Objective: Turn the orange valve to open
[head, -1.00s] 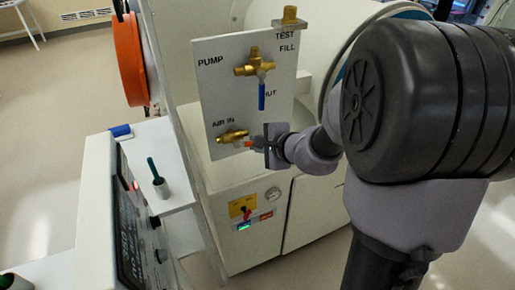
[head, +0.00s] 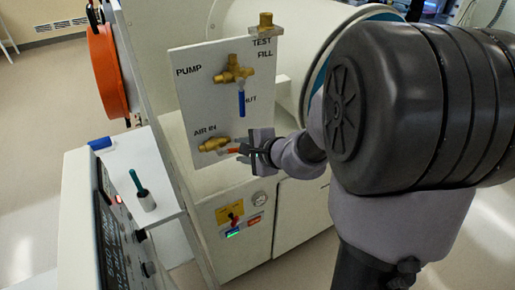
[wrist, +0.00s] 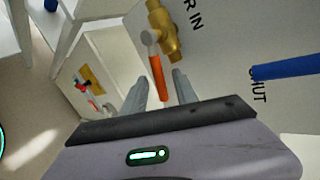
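The orange valve handle (head: 233,150) belongs to the brass AIR IN valve (head: 213,144) low on the white panel. In the head view it points right, toward my gripper (head: 249,149). In the wrist view the orange handle (wrist: 156,70) hangs from the brass valve body (wrist: 164,32). My gripper's two fingers (wrist: 160,90) stand apart, one on each side of the handle's free end. A gap shows on both sides, so I see no grip on it. The fingertips are partly hidden in the head view.
A second brass valve with a blue handle (head: 241,103) sits above on the panel (head: 190,110), near the SHUT label. A yellow switch plate (head: 229,212) is below. A white console with a green-topped pen or stick (head: 136,182) stands at the left.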

